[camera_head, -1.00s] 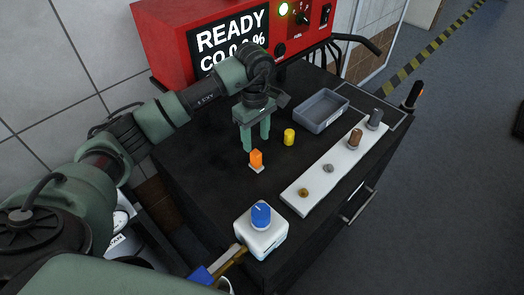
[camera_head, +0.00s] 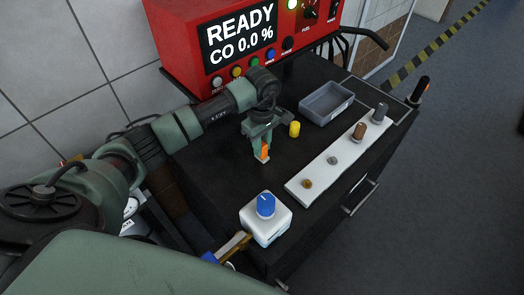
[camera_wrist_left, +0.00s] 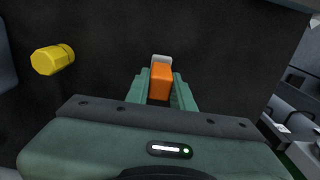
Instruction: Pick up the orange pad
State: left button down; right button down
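The orange pad (camera_head: 265,151) stands on the black cart top, in front of the yellow cylinder. In the left wrist view the pad (camera_wrist_left: 161,82) sits between the two green fingers, with a pale piece at its far end. My left gripper (camera_head: 261,153) points down around the pad. Its fingers (camera_wrist_left: 161,90) lie close against both sides, with no clear gap, and look shut on it. The fingers partly hide the pad, and I cannot tell whether it is clear of the surface. My right gripper is not in view.
A grey tray (camera_head: 326,116) and a white strip with several knobs (camera_head: 318,182) lie to the right. A white box with a blue knob (camera_head: 265,222) stands at the front. A red machine (camera_head: 185,45) is behind.

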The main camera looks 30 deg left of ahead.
pick_arm(q)
jog(key=shift+r, duration=0.1)
jog(key=shift+r, duration=0.25)
notch_tip(320, 180, up, 19)
jog(key=b, duration=0.3)
jog(key=shift+r, duration=0.2)
